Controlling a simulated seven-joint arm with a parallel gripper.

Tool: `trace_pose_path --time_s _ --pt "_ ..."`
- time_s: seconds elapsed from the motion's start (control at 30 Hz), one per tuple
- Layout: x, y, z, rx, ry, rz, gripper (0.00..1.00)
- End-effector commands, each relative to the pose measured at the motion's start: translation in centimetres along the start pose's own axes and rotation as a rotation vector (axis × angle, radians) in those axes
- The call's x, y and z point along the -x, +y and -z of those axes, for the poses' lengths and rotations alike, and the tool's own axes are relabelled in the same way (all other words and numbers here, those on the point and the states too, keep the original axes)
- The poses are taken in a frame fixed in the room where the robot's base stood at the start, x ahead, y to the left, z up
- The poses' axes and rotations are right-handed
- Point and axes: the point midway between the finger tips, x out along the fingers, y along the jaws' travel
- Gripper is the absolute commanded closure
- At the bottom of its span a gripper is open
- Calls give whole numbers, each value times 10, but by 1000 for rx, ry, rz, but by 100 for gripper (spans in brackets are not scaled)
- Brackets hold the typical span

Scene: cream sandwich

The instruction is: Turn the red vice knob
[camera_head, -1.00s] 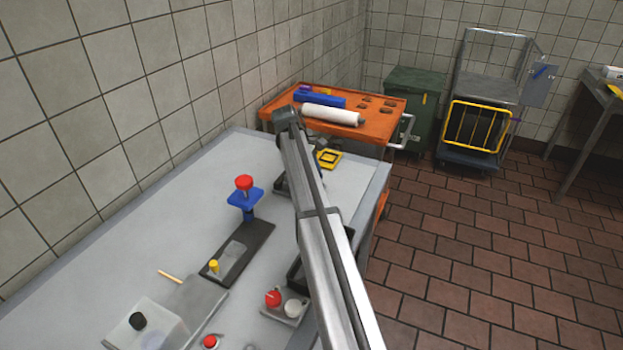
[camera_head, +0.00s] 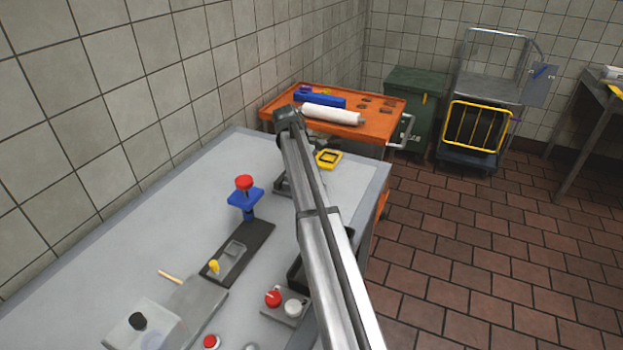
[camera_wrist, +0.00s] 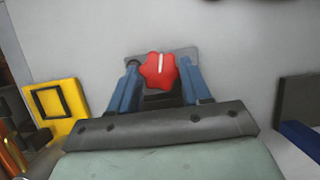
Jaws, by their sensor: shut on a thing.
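The red knob (camera_wrist: 155,76) has a lobed rim and a white line across its top, close to upright in the wrist view. It sits on a grey part (camera_wrist: 188,56) above the pale tabletop. My gripper (camera_wrist: 159,66) has its two blue fingers on either side of the knob and is shut on it. In the head view my own arm hides the knob and my gripper. Only part of a dark grey fixture (camera_head: 282,186) shows to the left of the arm there.
A blue stand with a red top (camera_head: 244,184) is left of my arm. Red (camera_head: 273,298) and white (camera_head: 293,308) knobs are nearer. An orange cart (camera_head: 278,112) stands beyond the table.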

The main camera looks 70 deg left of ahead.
Motion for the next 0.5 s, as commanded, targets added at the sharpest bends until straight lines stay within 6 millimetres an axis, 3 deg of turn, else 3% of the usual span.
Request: trace_pose_path --time_s 0.3,0.5 --pt "0 3 0 -196 0 81 83" --pt "0 2 0 -227 1 94 83"
